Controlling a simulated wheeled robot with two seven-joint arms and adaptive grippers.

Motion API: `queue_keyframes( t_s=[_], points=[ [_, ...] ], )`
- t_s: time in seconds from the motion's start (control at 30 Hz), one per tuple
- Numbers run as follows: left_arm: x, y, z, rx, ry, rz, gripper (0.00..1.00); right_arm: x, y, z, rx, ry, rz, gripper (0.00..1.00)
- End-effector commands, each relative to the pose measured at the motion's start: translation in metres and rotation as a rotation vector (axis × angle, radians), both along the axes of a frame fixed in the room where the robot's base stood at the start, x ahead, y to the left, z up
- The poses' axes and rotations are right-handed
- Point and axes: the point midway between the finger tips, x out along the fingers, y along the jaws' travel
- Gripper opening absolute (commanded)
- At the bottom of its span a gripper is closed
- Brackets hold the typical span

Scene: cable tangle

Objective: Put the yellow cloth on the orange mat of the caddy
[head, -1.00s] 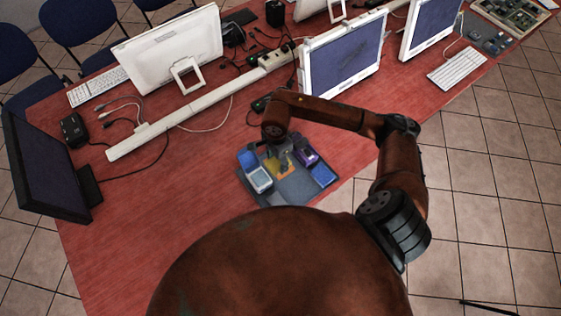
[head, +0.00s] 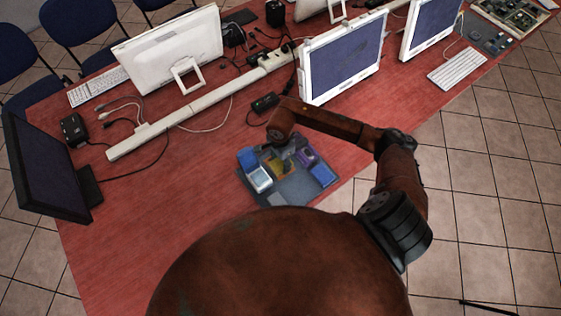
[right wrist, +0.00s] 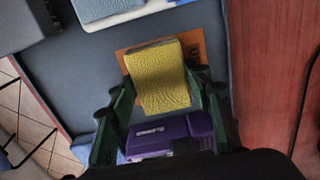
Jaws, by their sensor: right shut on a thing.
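The yellow cloth (right wrist: 160,78) is a folded, textured pad between the fingertips of my right gripper (right wrist: 162,88), which is shut on it. The orange mat (right wrist: 194,42) shows behind and around the cloth's far end in the right wrist view. I cannot tell whether the cloth touches the mat. In the head view, my right gripper (head: 286,156) is over the grey caddy (head: 291,190), largely hiding the cloth and mat. My left gripper is not in view.
A purple box (right wrist: 168,135) lies close to my right fingers in the caddy. A blue-and-white item (head: 259,178) and a blue pad (head: 322,175) also sit there. Monitors, a white cable trunking (head: 185,115) and loose cables lie beyond. The red tabletop (head: 190,210) left of the caddy is clear.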

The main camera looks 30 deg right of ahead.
Motion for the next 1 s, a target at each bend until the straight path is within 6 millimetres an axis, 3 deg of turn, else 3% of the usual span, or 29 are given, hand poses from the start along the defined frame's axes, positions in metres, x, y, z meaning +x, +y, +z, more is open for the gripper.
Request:
queue_keyframes(
  t_s=[0.03, 0.07, 0.3, 0.67, 0.77, 1.0],
  points=[
    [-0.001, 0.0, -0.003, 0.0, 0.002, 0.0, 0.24, 0.0, 0.0, -0.003, 0.0, 0.001, 0.0, 0.26],
    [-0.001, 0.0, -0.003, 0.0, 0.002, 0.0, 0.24, 0.0, 0.0, -0.004, 0.0, 0.001, 0.0, 0.46],
    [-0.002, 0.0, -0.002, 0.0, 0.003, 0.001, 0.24, 0.0, 0.0, -0.002, 0.0, 0.001, 0.0, 0.63],
    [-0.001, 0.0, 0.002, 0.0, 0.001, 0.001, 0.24, 0.0, 0.0, 0.002, 0.0, 0.0, 0.0, 0.63],
    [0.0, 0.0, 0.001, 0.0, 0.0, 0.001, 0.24, 0.001, 0.0, 0.013, -0.001, -0.003, 0.001, 0.63],
    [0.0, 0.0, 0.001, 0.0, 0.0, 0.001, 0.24, 0.001, 0.0, 0.063, -0.002, -0.004, 0.002, 0.63]
  ],
)
